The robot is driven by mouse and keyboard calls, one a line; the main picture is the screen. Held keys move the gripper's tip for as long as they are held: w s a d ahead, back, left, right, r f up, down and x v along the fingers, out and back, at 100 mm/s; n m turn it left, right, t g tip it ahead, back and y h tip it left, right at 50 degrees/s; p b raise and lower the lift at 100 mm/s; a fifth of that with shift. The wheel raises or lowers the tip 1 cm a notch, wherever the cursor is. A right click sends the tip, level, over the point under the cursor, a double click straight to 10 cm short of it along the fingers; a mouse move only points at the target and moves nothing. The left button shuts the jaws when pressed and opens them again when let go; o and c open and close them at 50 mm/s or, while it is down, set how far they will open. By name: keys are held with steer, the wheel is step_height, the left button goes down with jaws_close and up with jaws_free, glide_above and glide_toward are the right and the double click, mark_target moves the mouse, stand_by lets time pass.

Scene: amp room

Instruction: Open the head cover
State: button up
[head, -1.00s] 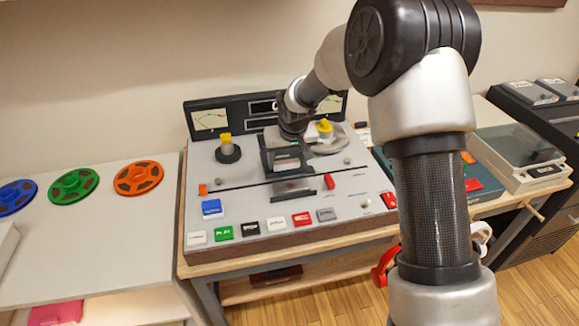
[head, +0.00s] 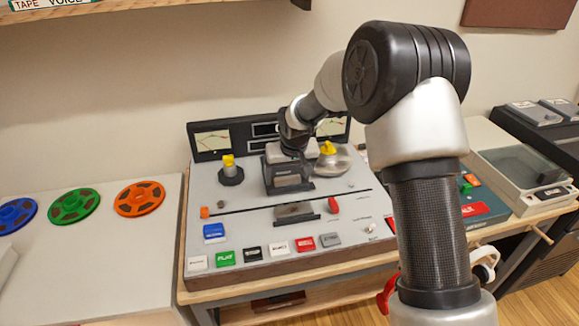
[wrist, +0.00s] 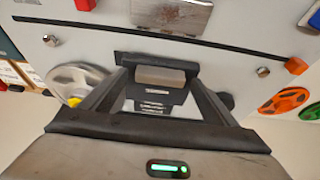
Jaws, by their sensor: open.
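The head cover (head: 290,180) appears to be the dark-edged grey block at the upper middle of the tape machine's sloping panel. In the wrist view its grey face and dark edge (wrist: 165,75) lie between and beyond my fingers. My gripper (head: 288,158) is over the block, coming down from behind. In the wrist view my gripper (wrist: 157,85) is open, with its two black fingers on either side of the block. I cannot tell whether they touch it. The arm partly hides the block's back.
Coloured reels (head: 139,198) lie on the left table.

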steer(key=p+v, duration=0.2)
steer(key=v, duration=1.5)
steer(key=shift+s, duration=0.1)
steer(key=s+d+r+m+t+h, duration=0.1)
steer(key=s+d+r, duration=0.4)
steer(key=s+d, duration=0.15)
steer(key=s+d+r+m, duration=0.1)
steer(key=s+d+r, duration=0.35)
steer(key=s, duration=0.35)
steer(key=s+d+f+m, duration=0.1)
steer(key=s+d, duration=0.4)
steer(key=s, duration=1)
step_height(320, 180, up, 12)
steer(key=p, duration=1.2)
steer(key=shift+d, duration=0.3)
